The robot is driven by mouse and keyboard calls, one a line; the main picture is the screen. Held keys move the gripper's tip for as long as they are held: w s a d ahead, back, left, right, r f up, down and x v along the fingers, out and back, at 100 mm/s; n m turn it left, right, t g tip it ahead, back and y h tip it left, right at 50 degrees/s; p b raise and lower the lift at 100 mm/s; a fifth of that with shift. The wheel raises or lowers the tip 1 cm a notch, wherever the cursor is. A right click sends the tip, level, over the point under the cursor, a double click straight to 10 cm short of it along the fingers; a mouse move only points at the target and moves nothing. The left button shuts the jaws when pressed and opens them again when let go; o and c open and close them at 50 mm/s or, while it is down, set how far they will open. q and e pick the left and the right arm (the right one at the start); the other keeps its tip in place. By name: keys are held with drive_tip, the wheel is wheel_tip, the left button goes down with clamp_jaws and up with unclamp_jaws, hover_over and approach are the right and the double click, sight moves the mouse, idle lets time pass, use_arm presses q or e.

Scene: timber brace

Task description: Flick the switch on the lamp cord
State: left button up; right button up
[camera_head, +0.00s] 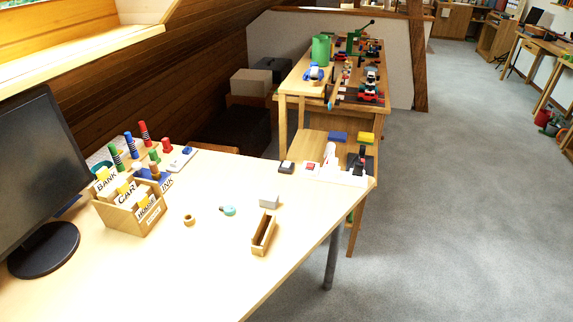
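I cannot make out a lamp, a lamp cord or a cord switch with certainty. At the far right end of the light wooden desk (215,260) stand small items that are too small to tell apart well: a black and white block (286,167), a white piece with a red top (312,167) and a dark upright item (360,160). Neither of my grippers shows in the head view.
A monitor (40,160) and a wooden file box (130,215) stand at the left. A tape ring (189,220), a teal item (228,211), a grey box (269,201) and a narrow wooden tray (263,235) lie mid-desk. Grey floor (450,200) is open at the right.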

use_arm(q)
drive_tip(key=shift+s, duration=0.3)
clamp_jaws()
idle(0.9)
